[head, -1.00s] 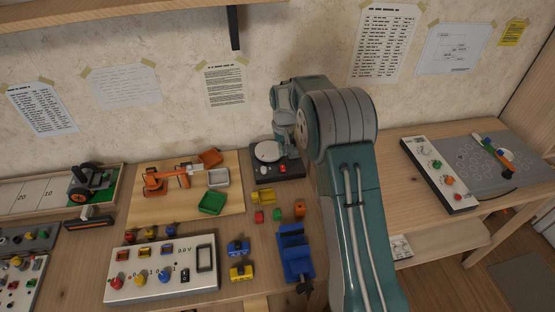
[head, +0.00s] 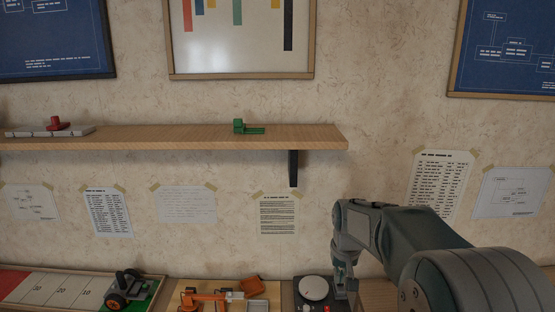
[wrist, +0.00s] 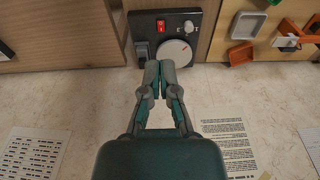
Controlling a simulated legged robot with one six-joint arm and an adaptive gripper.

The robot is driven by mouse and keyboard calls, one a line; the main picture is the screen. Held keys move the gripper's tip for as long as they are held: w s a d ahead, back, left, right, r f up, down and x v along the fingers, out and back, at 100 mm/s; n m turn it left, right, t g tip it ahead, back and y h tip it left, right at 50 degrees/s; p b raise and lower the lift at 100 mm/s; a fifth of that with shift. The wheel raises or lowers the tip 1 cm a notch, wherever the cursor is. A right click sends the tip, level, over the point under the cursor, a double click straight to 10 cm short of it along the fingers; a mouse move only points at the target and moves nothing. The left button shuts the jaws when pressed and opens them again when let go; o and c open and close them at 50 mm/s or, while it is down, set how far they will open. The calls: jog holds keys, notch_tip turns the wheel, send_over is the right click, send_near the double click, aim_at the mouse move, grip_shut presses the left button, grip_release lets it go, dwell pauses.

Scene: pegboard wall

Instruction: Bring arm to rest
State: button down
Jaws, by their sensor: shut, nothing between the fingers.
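My gripper (wrist: 159,66) shows in the wrist view with its fingertips together and nothing between them. It points toward a dark control box (wrist: 197,17) with a white round dial (wrist: 174,52) and a red switch (wrist: 161,25). In the head view my gripper (head: 343,285) hangs at the end of my arm, at the right side of the same box, close to the white dial (head: 313,288). I cannot tell whether the fingers touch the box. The lower part of the box is cut off in the head view.
A wooden shelf (head: 200,137) runs along the wall above, holding a green part (head: 248,128) and a red part (head: 58,124). A small orange robot model (head: 205,297) and a wheeled vehicle (head: 128,287) stand left of the box. Taped papers (head: 277,214) cover the wall.

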jog(key=s+r+t, duration=0.2)
jog(key=s+r, duration=0.7)
jog(key=s, duration=0.5)
jog(key=s+t, duration=0.2)
jog(key=s, duration=1.3)
jog(key=shift+f, duration=0.45)
